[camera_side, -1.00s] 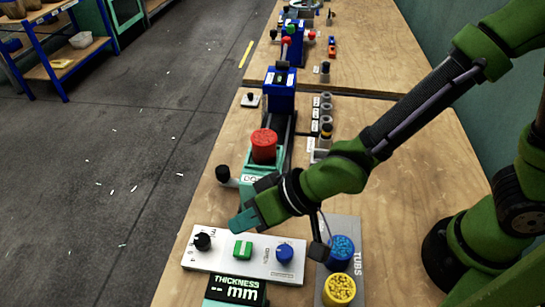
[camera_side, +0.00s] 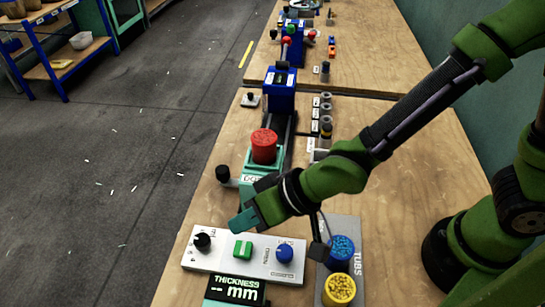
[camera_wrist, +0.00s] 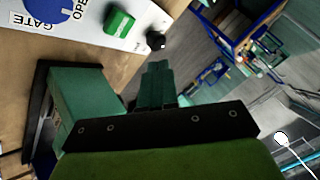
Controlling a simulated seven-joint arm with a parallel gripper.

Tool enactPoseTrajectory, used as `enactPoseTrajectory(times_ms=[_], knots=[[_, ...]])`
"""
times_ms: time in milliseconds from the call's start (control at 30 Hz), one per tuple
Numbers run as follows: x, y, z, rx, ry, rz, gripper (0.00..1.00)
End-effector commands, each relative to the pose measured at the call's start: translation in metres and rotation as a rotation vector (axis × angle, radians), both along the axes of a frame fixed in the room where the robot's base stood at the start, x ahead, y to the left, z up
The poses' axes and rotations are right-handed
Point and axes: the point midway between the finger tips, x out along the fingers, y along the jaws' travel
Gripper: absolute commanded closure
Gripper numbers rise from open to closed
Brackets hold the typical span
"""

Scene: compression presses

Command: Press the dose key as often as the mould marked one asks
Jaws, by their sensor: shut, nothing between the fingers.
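A white panel (camera_side: 218,259) lies at the near end of the table. It carries a raised green key (camera_side: 243,249), a black knob (camera_side: 202,241) and a blue knob (camera_side: 284,252). I cannot read which control is the dose key. My gripper (camera_side: 238,224) is shut and empty, its tips apart from the panel, just behind the green key in the side view. The green key (camera_wrist: 119,22) also shows in the wrist view, beyond the closed fingers and to their left. Several grey ring-shaped moulds (camera_side: 326,98) stand in a row; their labels are too small to read.
A teal press with a red tub (camera_side: 264,146) stands behind my gripper. Blue (camera_side: 340,248) and yellow (camera_side: 340,289) tubs sit on a grey TUBS plate (camera_side: 358,262) at right. A thickness display (camera_side: 236,290) reads dashes. Bare tabletop (camera_side: 420,150) lies to the right.

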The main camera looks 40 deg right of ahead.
Motion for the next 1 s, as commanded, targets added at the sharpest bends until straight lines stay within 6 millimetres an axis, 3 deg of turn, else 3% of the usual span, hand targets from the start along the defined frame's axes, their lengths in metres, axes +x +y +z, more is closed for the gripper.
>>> enactPoseTrajectory(times_ms=[367, 633, 1000], knots=[[0.000, 0.000, 0.000, 0.000, 0.000, 0.000, 1.00], [0.000, 0.001, 0.035, 0.003, -0.005, 0.002, 1.00], [0.000, 0.000, 0.037, -0.001, 0.001, 0.000, 1.00]])
